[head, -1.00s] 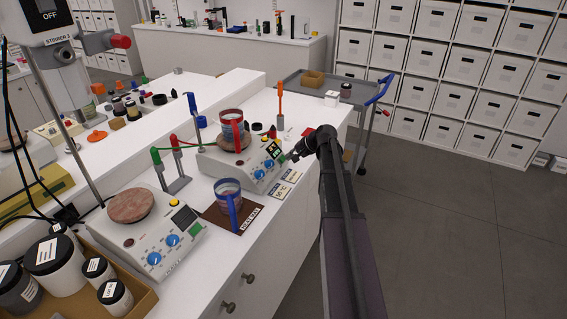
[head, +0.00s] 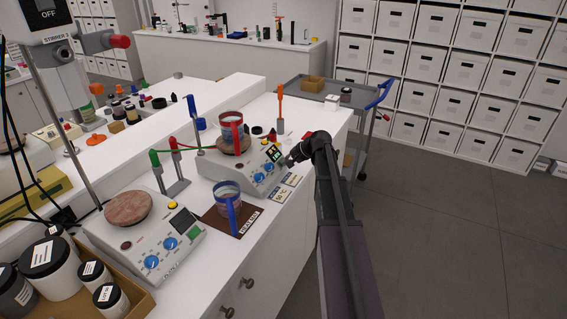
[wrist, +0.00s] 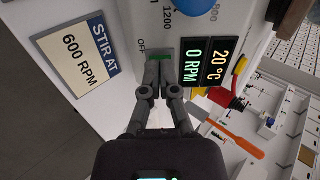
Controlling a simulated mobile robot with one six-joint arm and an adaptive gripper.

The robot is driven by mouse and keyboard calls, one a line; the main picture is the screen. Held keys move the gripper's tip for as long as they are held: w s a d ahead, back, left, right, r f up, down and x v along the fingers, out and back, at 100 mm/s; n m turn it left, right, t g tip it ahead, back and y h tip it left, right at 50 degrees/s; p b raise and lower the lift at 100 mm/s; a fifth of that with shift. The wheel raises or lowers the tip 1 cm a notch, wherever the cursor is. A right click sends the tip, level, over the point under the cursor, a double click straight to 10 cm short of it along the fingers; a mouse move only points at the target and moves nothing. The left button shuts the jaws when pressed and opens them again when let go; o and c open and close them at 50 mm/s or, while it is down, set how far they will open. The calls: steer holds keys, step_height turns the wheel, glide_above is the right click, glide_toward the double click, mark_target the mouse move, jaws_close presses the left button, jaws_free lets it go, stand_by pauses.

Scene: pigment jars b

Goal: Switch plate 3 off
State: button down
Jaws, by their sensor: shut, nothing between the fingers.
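The far hot plate (head: 250,178), with a brown round top and a red-handled beaker (head: 231,124) on it, has my gripper (head: 286,162) at the right end of its front panel. Its number is not readable. The display (wrist: 206,62) reads 20 °C and 0 RPM. A nearer hot plate (head: 150,240) has an empty brown top; its label is too small to read.
A blue-handled beaker (head: 226,198) stands on a brown mat (head: 218,222) between the plates. Cards lie before the far plate, one reading "STIR AT 600 RPM" (wrist: 76,56). Red, green and orange upright tools stand around the plates. A jar box (head: 137,304) is at front left.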

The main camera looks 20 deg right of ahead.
steer(key=shift+w+a+f+b, duration=0.25)
steer(key=shift+w+f+b, duration=0.05)
steer(key=shift+f, duration=0.1)
steer(key=shift+s+r, duration=0.1)
steer(key=shift+r, duration=0.05)
steer(key=shift+p+v, duration=1.5)
steer(key=shift+v, duration=0.45)
